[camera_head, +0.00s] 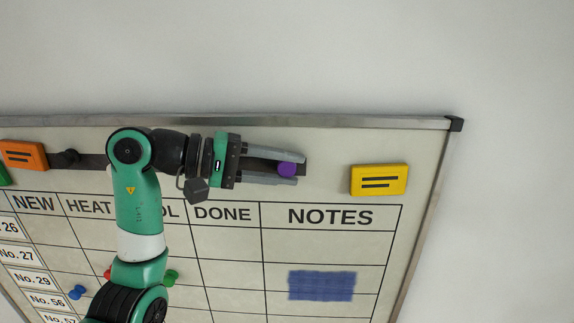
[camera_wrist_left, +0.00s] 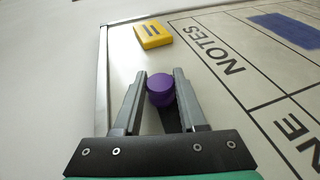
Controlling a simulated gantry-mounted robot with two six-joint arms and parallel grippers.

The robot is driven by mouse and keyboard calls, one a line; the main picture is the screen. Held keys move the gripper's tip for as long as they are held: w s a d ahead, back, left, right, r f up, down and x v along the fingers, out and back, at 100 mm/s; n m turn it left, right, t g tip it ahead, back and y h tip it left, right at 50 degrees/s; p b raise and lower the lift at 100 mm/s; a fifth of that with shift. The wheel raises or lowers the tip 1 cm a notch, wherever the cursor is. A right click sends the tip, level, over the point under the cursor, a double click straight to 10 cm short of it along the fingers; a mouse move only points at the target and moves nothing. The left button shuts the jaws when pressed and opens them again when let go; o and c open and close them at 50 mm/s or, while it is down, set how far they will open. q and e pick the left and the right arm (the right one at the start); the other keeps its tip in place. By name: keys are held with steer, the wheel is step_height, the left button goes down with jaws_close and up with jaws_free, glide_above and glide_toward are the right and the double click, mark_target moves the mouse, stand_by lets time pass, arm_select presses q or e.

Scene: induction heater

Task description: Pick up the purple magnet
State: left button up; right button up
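The purple magnet (camera_head: 287,169) is a small round knob at the right end of a dark strip near the whiteboard's top edge. It also shows in the left wrist view (camera_wrist_left: 160,90). My left gripper (camera_head: 300,169) reaches in from the left with its fingers on either side of the magnet. In the left wrist view my left gripper (camera_wrist_left: 163,78) is open, with the magnet between the fingers near their tips. Small gaps seem to show beside it; contact cannot be told for certain. My right gripper is not in view.
A yellow block (camera_head: 379,180) sits on the board to the right. An orange block (camera_head: 24,156) is at the far left. Blue (camera_head: 77,292), red and green magnets are lower on the board. A blue patch (camera_head: 321,285) lies under NOTES. A metal frame (camera_head: 330,122) edges the board.

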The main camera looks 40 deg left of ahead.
mark_target(284, 128)
arm_select(q)
jaws_close()
steer(key=shift+s+d+r+b, duration=0.2)
steer(key=shift+r+b, duration=0.1)
steer(key=shift+b, duration=0.35)
step_height(284, 128, up, 6)
steer(key=shift+r, duration=0.25)
steer(key=s+d+b, duration=1.3)
steer(key=s, duration=0.1)
steer(key=shift+s+b, duration=0.3)
